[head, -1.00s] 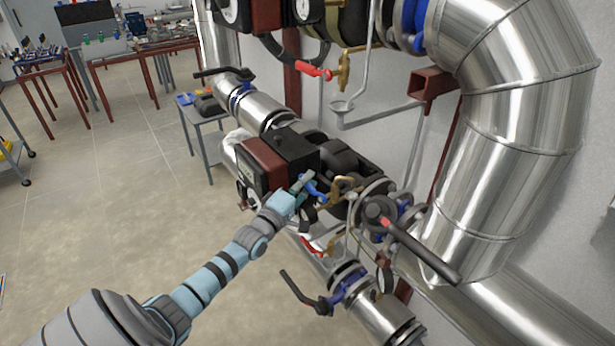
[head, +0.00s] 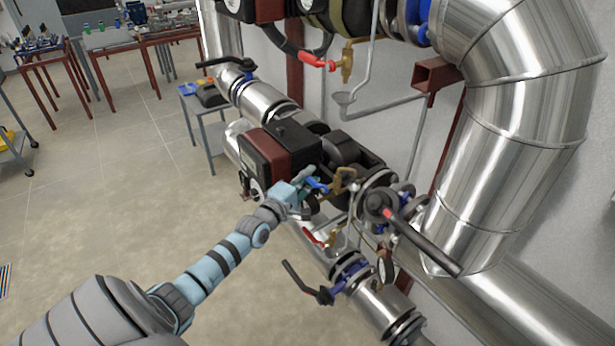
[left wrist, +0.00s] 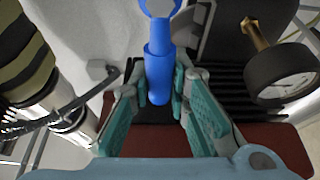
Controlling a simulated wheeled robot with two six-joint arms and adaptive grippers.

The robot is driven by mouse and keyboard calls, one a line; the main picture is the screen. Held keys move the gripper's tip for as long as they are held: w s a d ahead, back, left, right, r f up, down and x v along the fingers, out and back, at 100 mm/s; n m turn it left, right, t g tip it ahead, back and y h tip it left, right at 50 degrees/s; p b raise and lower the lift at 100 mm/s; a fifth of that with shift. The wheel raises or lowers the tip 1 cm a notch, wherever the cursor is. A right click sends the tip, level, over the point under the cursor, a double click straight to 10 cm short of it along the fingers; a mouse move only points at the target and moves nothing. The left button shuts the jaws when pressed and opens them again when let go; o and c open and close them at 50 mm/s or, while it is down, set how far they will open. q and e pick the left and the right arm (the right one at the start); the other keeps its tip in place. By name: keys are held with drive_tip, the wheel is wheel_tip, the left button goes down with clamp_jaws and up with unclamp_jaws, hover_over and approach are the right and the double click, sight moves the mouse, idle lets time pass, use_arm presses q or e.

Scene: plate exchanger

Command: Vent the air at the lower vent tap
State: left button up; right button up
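A blue-handled tap with a brass body (head: 342,181) sits on the lower pump unit. Its blue handle (head: 317,185) points left in the head view, toward my left gripper (head: 305,187). In the left wrist view the blue handle (left wrist: 157,72) points down the picture, with its free end between the two teal fingers of my left gripper (left wrist: 160,88). The fingers are spread on either side of the handle, with a gap visible; I cannot tell whether one touches it. A second tap with a red handle (head: 313,238) is just below. My right gripper is out of view.
A black lever (head: 425,245) sticks out right of the tap, and another lever (head: 300,280) below it. A dial gauge (left wrist: 284,74) is close beside the right finger. A large silver pipe (head: 520,150) fills the right.

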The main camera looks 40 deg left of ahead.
use_arm(q)
drive_tip(key=o, duration=0.5)
drive_tip(key=shift+c, duration=0.2)
